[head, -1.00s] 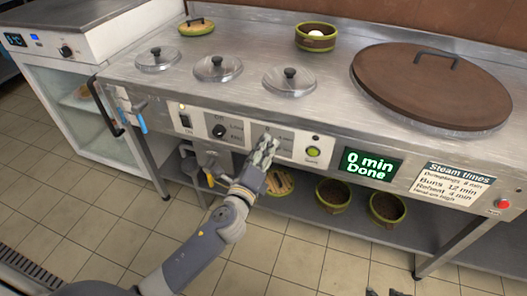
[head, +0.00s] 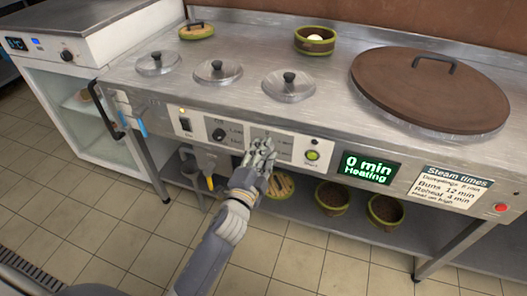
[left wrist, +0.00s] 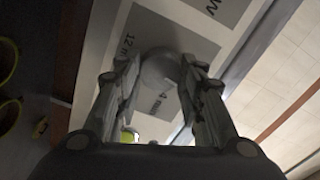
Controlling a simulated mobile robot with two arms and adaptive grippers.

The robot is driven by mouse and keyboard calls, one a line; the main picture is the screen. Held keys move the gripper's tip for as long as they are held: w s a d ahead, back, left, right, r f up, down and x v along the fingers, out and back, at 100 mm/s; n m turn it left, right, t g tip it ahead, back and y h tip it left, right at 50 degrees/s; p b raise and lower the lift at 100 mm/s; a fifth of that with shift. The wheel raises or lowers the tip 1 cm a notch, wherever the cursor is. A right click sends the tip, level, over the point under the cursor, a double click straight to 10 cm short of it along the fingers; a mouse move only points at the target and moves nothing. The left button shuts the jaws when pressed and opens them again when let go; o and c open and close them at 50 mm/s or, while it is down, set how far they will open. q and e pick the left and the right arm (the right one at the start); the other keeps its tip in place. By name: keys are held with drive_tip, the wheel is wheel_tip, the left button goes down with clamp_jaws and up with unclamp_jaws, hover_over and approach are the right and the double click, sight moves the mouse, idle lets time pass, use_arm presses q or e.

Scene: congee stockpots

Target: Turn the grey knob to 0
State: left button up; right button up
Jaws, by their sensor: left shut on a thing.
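My left gripper (head: 262,152) reaches up to the front panel (head: 325,148) of the steel counter. Its fingers cover the grey knob in the head view. In the left wrist view the round, pale grey knob (left wrist: 160,70) sits between the two fingers, which are shut on it. Labels reading "12 m" and "4 min" lie on the plate around the knob; its pointer cannot be made out. A green display (head: 367,168) to the right reads "0 min Heating". My right gripper is not in view.
A black knob (head: 219,134) and a switch (head: 185,124) are left of my gripper. A lit green button (head: 312,155) is close on its right, with a red button (head: 502,207) far right. Bowls (head: 332,197) stand on the shelf below.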

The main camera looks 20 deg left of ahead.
use_arm(q)
drive_tip(key=shift+r+n, duration=0.15)
drive_tip(key=shift+n, duration=0.65)
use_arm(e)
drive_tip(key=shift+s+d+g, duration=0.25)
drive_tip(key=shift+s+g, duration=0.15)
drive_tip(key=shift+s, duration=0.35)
use_arm(q)
drive_tip(key=shift+a+p, duration=0.1)
drive_tip(key=shift+p, duration=0.2)
drive_tip(key=o, duration=1.1)
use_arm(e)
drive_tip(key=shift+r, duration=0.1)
use_arm(q)
drive_tip(key=s, duration=1.2)
drive_tip(key=shift+a, duration=0.15)
drive_tip(key=shift+n, duration=0.3)
